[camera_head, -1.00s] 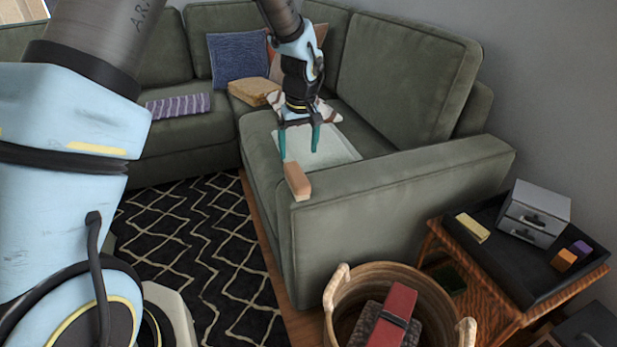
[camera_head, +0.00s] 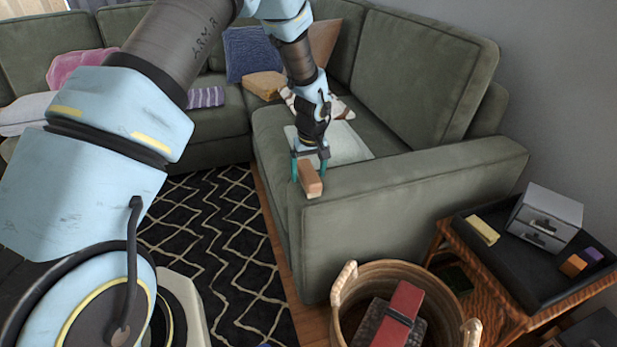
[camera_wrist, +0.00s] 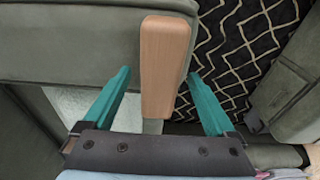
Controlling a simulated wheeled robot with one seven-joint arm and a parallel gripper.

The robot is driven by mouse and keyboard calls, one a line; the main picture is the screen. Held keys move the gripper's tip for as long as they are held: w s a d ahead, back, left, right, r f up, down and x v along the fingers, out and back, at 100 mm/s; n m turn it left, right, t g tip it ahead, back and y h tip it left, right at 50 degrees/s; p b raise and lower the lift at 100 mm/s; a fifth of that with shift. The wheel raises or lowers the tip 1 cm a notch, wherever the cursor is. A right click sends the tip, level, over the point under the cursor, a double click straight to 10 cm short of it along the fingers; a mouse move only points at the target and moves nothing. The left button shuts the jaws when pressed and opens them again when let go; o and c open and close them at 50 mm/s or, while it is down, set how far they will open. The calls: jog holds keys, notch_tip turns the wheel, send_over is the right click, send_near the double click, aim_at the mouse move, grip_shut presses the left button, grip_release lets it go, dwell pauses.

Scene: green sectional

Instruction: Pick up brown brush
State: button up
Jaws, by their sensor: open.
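The brown brush (camera_head: 310,178) is a wooden block-like piece lying at the front corner of the green sofa seat, beside the sofa arm. In the wrist view the brush (camera_wrist: 165,65) extends up from between the fingertips. My gripper (camera_head: 309,170) is open over the brush, with one teal finger on each side of it. In the wrist view my gripper (camera_wrist: 160,98) shows gaps between both fingers and the brush. The brush's underside is hidden.
The sofa arm (camera_head: 410,195) rises close by on the right. A light folded cloth (camera_head: 350,145) lies on the seat behind. A wicker basket (camera_head: 345,290) holding a red item (camera_head: 400,310) stands in front, near a side table (camera_head: 480,275). A patterned rug (camera_head: 215,230) covers the floor.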

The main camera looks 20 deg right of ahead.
grip_shut()
dwell(0.7)
